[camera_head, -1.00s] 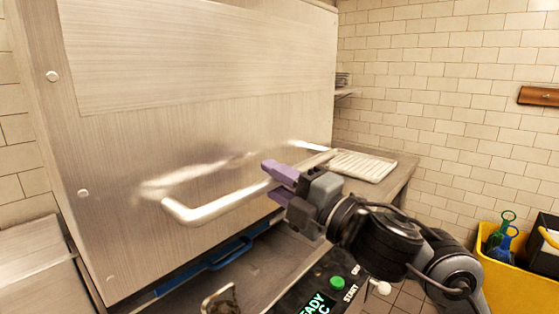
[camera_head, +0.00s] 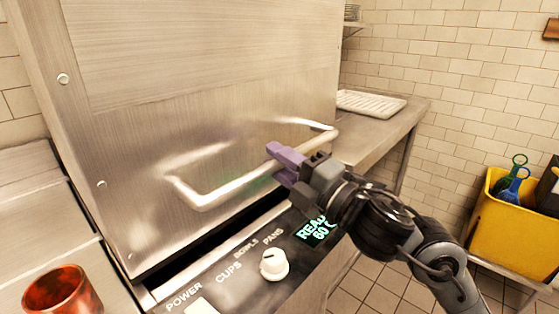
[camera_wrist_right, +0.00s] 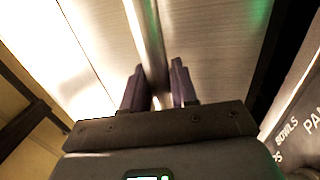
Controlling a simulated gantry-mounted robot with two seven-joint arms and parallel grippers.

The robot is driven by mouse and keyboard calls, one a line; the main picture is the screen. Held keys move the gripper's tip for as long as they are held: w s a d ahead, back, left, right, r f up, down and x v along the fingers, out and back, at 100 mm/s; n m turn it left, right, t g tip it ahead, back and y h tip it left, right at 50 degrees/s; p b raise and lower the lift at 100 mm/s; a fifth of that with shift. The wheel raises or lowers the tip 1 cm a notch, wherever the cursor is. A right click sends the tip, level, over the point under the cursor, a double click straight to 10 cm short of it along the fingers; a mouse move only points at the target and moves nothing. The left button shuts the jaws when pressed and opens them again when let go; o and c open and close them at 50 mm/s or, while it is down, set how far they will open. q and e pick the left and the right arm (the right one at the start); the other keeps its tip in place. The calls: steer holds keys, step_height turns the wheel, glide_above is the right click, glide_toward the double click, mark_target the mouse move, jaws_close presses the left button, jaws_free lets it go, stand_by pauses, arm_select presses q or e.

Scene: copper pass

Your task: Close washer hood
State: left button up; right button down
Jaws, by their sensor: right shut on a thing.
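The washer hood (camera_head: 200,90) is a large brushed-steel box, and its lower edge is low, close above the control panel. A dark gap shows along its lower front edge. Its bar handle (camera_head: 228,190) runs across the lower front. My right gripper (camera_head: 283,160), with purple fingers, is shut on the right part of the handle. In the right wrist view the handle (camera_wrist_right: 150,50) passes between the two fingers (camera_wrist_right: 158,88). My left gripper is not in view.
The control panel (camera_head: 240,284) with a white knob (camera_head: 274,264) and lit display lies below the hood. A copper cup (camera_head: 62,292) stands at the lower left. A white ribbed tray (camera_head: 370,103) lies on the right counter. A yellow bin (camera_head: 512,215) is at the far right.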

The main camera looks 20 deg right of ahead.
steer(key=shift+w+f, duration=0.15)
steer(key=shift+f, duration=0.3)
steer(key=c, duration=1)
jaws_free()
steer(key=shift+r, duration=0.1)
steer(key=shift+r, duration=0.1)
steer(key=shift+s+d, duration=0.4)
steer(key=shift+s, duration=0.2)
steer(key=v, duration=0.9)
steer(key=shift+s+d, duration=0.15)
steer(key=shift+s, duration=0.1)
